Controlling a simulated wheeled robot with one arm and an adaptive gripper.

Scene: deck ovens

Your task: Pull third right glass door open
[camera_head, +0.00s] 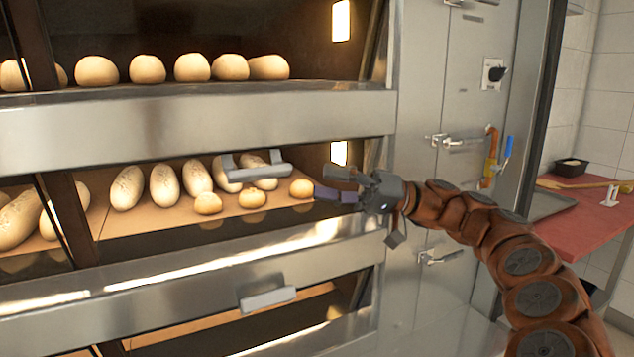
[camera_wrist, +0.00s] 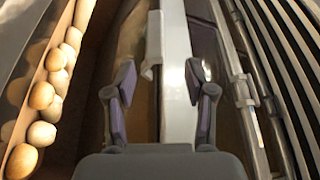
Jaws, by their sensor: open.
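The deck oven's glass doors face me in the head view. A grey bar handle (camera_head: 258,170) crosses the middle deck's glass door, with long loaves and small rolls behind it. A second bar handle (camera_head: 267,298) is on the door of the deck below. I cannot tell for sure which door counts as the third. My gripper (camera_head: 325,182) is open and empty, just right of the upper handle and apart from it, pointing left. In the wrist view, my gripper's two fingers (camera_wrist: 161,75) are spread, with a handle (camera_wrist: 152,45) ahead between them. Another handle (camera_wrist: 243,90) is at the right.
Round loaves (camera_head: 192,67) sit in the top deck. A red counter (camera_head: 590,215) with a black container (camera_head: 570,167) stands at the right.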

